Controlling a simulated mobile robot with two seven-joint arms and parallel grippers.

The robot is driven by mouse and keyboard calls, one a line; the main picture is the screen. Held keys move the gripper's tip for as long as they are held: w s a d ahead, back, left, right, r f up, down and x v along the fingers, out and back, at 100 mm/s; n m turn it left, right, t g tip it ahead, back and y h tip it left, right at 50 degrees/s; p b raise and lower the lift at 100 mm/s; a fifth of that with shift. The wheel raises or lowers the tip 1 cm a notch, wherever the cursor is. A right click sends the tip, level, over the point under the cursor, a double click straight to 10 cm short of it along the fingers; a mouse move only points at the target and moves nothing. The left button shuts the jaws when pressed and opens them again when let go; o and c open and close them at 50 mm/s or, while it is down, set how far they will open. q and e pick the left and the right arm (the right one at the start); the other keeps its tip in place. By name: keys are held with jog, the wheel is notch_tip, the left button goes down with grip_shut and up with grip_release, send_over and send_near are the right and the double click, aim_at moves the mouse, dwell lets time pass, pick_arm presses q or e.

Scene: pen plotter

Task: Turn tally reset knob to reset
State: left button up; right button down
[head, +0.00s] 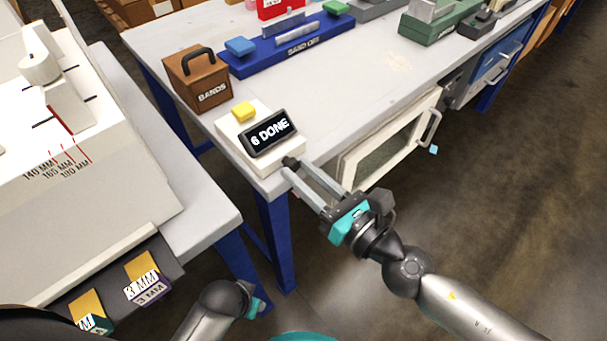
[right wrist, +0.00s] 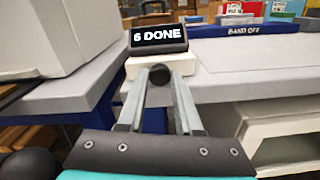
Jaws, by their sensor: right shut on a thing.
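The tally counter is a white box (head: 238,149) at the bench corner with a tilted black display (head: 269,133) reading "6 DONE" and a yellow button (head: 244,111) on top. Its dark round knob (head: 289,161) is on the front side; it also shows in the right wrist view (right wrist: 160,74). My right gripper (head: 295,168) reaches in from the lower right, its two long fingers shut on the knob from both sides. A knob mark or a reset label cannot be made out. My left gripper (head: 257,304) shows only partly at the bottom of the head view; its fingers cannot be made out.
A brown BANDS box (head: 197,79) and a blue BAND OFF tray (head: 290,45) stand behind the counter. A white cabinet door (head: 390,140) with a handle hangs under the bench, right of my right gripper. A white machine (head: 80,130) with millimetre marks stands at left.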

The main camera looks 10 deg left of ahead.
jog(key=shift+m, duration=0.3)
jog(key=c, duration=0.9)
grip_release()
jog(key=shift+o, duration=0.2)
jog(key=shift+d, duration=0.1)
